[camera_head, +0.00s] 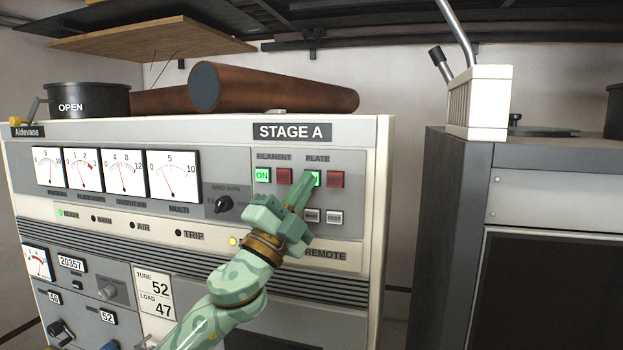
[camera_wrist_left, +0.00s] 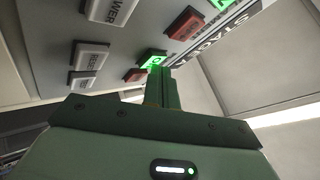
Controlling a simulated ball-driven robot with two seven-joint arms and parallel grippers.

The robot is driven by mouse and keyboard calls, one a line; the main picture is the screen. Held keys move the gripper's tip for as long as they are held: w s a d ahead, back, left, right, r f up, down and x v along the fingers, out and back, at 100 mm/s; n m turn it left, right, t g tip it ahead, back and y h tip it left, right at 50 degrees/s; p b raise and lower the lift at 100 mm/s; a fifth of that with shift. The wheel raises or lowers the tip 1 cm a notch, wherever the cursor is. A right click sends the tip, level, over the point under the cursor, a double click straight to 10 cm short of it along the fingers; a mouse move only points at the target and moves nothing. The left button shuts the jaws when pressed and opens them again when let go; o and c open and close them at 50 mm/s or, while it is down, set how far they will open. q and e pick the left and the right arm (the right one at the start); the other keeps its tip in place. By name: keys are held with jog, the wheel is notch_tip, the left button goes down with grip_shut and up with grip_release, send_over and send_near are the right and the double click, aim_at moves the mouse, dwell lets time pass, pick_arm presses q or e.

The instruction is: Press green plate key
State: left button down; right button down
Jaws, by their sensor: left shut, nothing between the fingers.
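The green plate key (camera_head: 316,178) glows on the STAGE A panel under the PLATE label, left of a red key. My left gripper (camera_head: 307,178) is shut and empty, with its fingertips at the green plate key and covering part of it. In the left wrist view the shut fingers (camera_wrist_left: 160,78) reach up to the lit green key (camera_wrist_left: 153,58); they look in contact or very close, and I cannot tell which. My right gripper is not in view.
The red plate key (camera_head: 336,180) sits just to the right. The lit green filament ON key (camera_head: 263,175) and a red filament key (camera_head: 284,176) are to the left. Small white keys (camera_head: 335,217) lie below. A grey cabinet (camera_head: 455,200) stands to the right across a gap.

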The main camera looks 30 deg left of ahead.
pick_arm(q)
jog(key=shift+s+d, duration=0.15)
jog(key=shift+s, duration=0.45)
jog(key=shift+h, duration=0.3)
jog(key=shift+s+d+p, duration=0.2)
jog(key=shift+s+p, duration=0.05)
jog(key=shift+s, duration=0.55)
jog(key=shift+s+d+p, duration=0.2)
jog(key=shift+s+p, duration=0.1)
jog(key=shift+s, duration=0.5)
jog(key=shift+s+d+p, duration=0.2)
jog(key=shift+s+p, duration=0.05)
jog(key=shift+s, duration=0.55)
